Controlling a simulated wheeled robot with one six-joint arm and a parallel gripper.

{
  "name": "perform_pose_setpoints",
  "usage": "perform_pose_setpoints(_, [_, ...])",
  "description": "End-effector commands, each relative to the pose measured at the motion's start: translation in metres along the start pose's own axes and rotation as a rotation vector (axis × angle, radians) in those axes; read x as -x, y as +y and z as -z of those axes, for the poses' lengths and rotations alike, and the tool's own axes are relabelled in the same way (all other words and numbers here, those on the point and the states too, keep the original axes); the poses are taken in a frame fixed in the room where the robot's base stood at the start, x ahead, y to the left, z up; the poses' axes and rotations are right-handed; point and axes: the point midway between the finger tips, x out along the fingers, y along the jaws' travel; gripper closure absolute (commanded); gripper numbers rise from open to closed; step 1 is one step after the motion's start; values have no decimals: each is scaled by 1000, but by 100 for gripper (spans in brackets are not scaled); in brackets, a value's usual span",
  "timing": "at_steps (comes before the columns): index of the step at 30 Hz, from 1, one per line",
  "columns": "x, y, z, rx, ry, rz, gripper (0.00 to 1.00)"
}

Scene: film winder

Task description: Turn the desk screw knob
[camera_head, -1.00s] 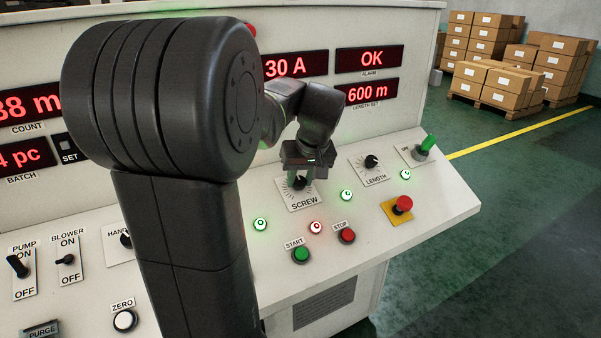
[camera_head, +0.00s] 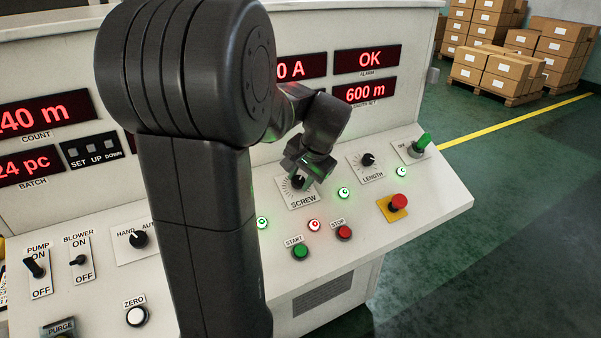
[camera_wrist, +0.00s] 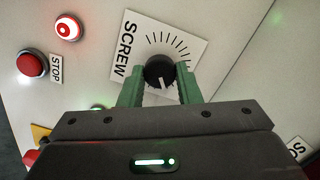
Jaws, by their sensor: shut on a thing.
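The SCREW knob (camera_wrist: 159,72) is a black round knob with a white pointer mark, on a white dial plate (camera_wrist: 190,47) with black tick marks. In the wrist view my gripper (camera_wrist: 160,85) has its green fingers on either side of the knob, shut on it. The pointer mark is towards the bottom of the wrist view. In the head view my gripper (camera_head: 308,172) is tilted over the SCREW plate (camera_head: 297,199), and the knob is partly hidden.
The LENGTH knob (camera_head: 368,160) is to the right. Green START (camera_head: 300,251) and red STOP (camera_head: 344,232) buttons sit below.

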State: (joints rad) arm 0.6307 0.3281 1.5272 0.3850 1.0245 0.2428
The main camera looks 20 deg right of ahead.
Motion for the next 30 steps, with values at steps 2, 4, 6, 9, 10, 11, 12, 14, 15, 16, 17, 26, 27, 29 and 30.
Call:
perform_pose_setpoints(2, [2, -1, 1, -41, 2, 4, 92])
perform_pose_setpoints(4, [2, -1, 1, -73, 2, 6, 92])
perform_pose_setpoints(6, [2, 0, 1, -100, 3, 8, 92])
perform_pose_setpoints(9, [1, 0, 1, -127, 4, 10, 92])
perform_pose_setpoints(10, [1, 0, 1, -133, 4, 10, 92])
perform_pose_setpoints(11, [1, 0, 1, -138, 4, 11, 92])
perform_pose_setpoints(12, [1, 0, 1, -143, 4, 11, 92])
perform_pose_setpoints(14, [1, 0, 1, -149, 4, 12, 92])
perform_pose_setpoints(15, [1, 0, 1, -152, 4, 12, 92])
perform_pose_setpoints(16, [1, 0, 1, -154, 4, 12, 92])
perform_pose_setpoints(17, [1, 0, 1, -155, 4, 12, 92])
perform_pose_setpoints(26, [1, 0, 1, -154, 5, 12, 92])
perform_pose_setpoints(27, [1, 0, 1, -154, 5, 12, 64])
perform_pose_setpoints(29, [1, 0, 1, -154, 4, 12, 52])
perform_pose_setpoints(30, [1, 0, 1, -154, 4, 12, 48])
